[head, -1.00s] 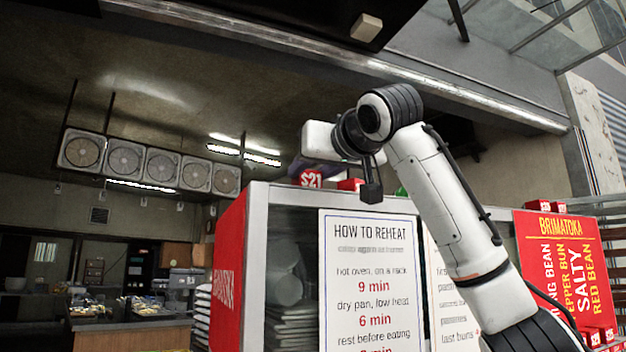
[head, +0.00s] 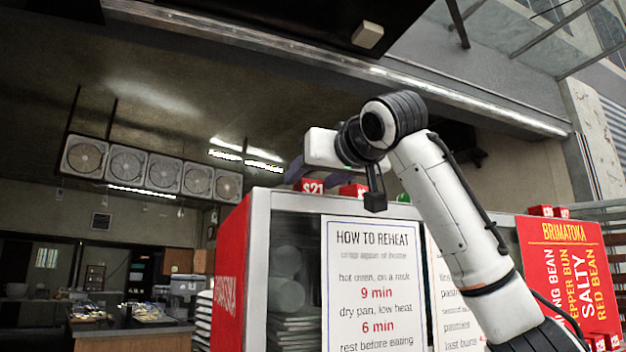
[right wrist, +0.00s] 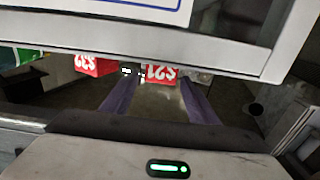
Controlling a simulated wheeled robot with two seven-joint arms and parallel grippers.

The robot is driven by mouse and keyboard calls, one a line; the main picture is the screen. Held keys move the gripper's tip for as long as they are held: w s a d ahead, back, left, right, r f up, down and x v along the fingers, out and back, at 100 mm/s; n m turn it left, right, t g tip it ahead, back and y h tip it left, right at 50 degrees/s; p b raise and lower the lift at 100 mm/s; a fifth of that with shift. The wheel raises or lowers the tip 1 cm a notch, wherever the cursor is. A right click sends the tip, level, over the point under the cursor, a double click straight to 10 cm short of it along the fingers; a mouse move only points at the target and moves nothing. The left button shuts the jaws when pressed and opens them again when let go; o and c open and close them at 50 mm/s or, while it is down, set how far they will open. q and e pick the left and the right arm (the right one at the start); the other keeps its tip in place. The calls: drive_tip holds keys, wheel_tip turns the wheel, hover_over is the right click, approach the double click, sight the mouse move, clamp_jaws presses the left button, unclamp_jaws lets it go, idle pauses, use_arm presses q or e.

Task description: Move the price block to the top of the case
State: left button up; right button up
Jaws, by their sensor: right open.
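A red price block marked $21 (head: 313,186) shows at the top front edge of the glass case (head: 262,215). In the right wrist view the $21 block (right wrist: 161,74) appears upside down, between the tips of my fingers. My right gripper (head: 318,173) is open above the case top, its two purple fingers spread apart. I see no contact with the block. A second red block, marked $32 (right wrist: 95,65), and a green block (right wrist: 30,57) are beside it along the same edge. My left gripper is not in view.
A white reheating sign (head: 372,280) hangs on the case front. A red menu board (head: 562,270) with small red blocks (head: 540,211) on top stands at right. A dark canopy with a metal beam is overhead. A kitchen counter (head: 135,335) lies at back left.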

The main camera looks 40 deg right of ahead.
drive_tip(key=b+v, duration=0.2)
drive_tip(key=v, duration=0.9)
drive_tip(key=shift+s, duration=0.3)
drive_tip(key=shift+f, duration=0.15)
